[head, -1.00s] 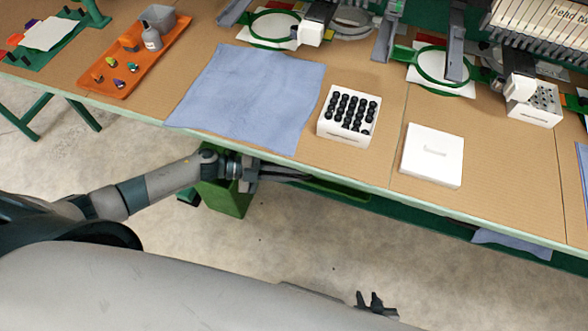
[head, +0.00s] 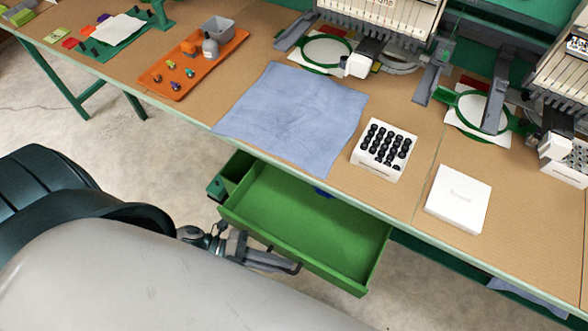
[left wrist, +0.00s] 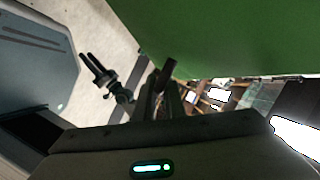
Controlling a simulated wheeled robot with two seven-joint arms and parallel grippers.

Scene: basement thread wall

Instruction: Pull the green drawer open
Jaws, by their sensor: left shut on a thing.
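The green drawer (head: 310,225) stands pulled well out from under the table's front edge in the head view, and its floor looks bare except for a small blue piece (head: 323,191) at the back. My left gripper (head: 288,265) is at the drawer's front face, shut on its handle; the handle itself is mostly hidden by the fingers. In the left wrist view the green drawer front (left wrist: 220,35) fills the top, with my left fingers (left wrist: 162,85) against its lower edge. My right gripper (left wrist: 95,66) shows in the left wrist view, fingers apart and empty.
A green box (head: 236,170) stands under the table beside the drawer's left side. On the table (head: 415,170) are a blue cloth (head: 295,115), a white rack with black caps (head: 383,150), a white box (head: 458,198) and an orange tray (head: 200,75). Floor is clear in front.

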